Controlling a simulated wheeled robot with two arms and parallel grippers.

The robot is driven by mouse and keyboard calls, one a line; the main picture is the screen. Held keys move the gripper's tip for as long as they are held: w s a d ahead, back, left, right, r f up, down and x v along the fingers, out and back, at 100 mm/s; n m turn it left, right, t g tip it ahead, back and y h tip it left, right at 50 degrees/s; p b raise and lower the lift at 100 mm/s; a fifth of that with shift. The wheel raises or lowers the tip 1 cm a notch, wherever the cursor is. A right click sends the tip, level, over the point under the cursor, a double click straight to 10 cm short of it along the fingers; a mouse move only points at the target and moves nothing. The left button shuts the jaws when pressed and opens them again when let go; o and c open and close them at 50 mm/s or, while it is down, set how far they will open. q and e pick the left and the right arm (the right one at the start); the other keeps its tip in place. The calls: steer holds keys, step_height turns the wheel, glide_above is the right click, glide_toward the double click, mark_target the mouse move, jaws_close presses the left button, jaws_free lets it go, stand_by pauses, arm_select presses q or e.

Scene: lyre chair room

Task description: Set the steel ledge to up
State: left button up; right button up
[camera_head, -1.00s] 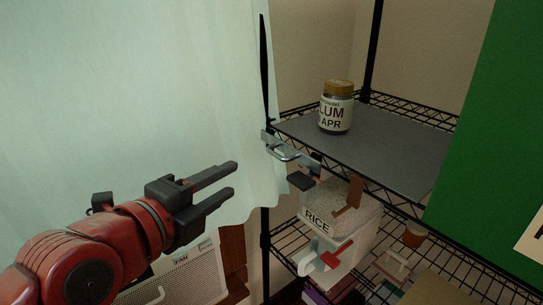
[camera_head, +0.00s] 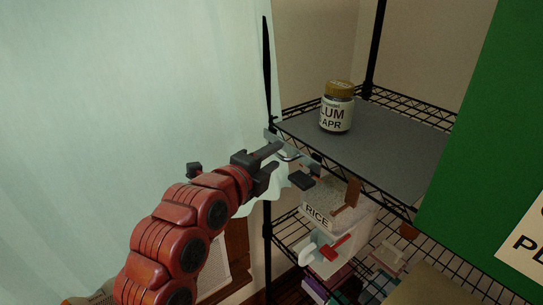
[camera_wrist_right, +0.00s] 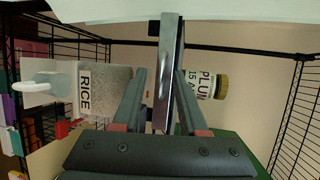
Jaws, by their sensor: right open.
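The steel ledge (camera_head: 271,136) is a shiny metal piece at the near left corner of the shelf edge. It juts out towards me; its outer part is partly hidden by my gripper. In the right wrist view the ledge (camera_wrist_right: 168,70) runs as a bright strip between my two fingers. My right gripper (camera_head: 277,157) is open, with its fingertips at the ledge, one on each side. I cannot tell whether either finger touches it. My left gripper is out of view.
A plum jar (camera_head: 337,108) stands on the grey upper shelf (camera_head: 390,145). Below are a rice container (camera_head: 317,215) and a red-handled item (camera_head: 337,247). A pale curtain (camera_head: 120,90) hangs left, close to my arm. A green panel (camera_head: 490,130) stands right.

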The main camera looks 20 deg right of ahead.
jaws_close()
stand_by(1.3)
